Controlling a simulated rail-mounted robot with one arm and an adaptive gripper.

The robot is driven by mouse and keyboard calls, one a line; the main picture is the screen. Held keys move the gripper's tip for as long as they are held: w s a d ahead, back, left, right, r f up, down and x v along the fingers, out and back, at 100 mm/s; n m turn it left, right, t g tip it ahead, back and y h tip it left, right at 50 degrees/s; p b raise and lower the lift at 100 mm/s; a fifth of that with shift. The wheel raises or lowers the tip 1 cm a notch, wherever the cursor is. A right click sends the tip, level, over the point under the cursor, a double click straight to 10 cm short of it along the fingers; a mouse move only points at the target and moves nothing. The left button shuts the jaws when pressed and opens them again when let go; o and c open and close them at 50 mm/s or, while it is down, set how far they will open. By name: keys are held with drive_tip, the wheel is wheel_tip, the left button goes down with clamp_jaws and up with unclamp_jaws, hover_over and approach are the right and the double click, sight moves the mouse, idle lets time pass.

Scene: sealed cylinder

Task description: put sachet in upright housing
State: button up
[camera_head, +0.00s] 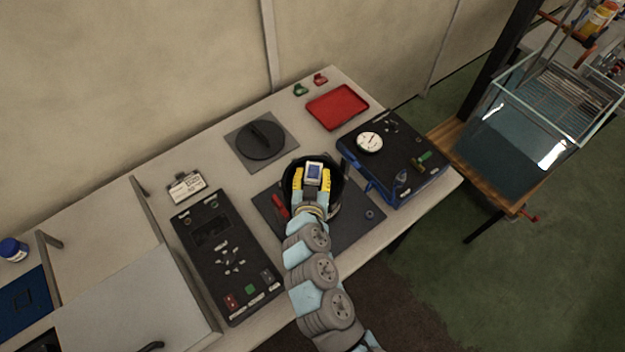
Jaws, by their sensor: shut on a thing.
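My gripper (313,178), with yellow fingers, is shut on a small white and blue sachet (314,168). The gripper and sachet appear over the round opening of the black upright housing (340,190). Much of the housing is hidden by my gripper and arm. I cannot tell whether the sachet is above the rim or inside it. The housing stands on a dark square mat (345,233).
A round black lid with a handle (261,139) lies on another mat behind left. A red tray (337,107) is at the back. A gauge box (398,160) stands right, and a black control panel (228,255) lies left. A red-handled tool (279,206) is beside the housing.

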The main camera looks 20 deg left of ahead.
sight(312, 183)
drive_tip(key=shift+w+a+f, duration=0.25)
drive_tip(key=shift+w+f, duration=0.1)
drive_tip(key=shift+f, duration=0.2)
wheel_tip(312, 183, down, 3)
drive_tip(key=shift+b, duration=0.35)
drive_tip(key=shift+f+b, duration=0.3)
drive_tip(key=shift+f, duration=0.3)
drive_tip(key=o, duration=0.9)
drive_tip(key=shift+r, duration=0.1)
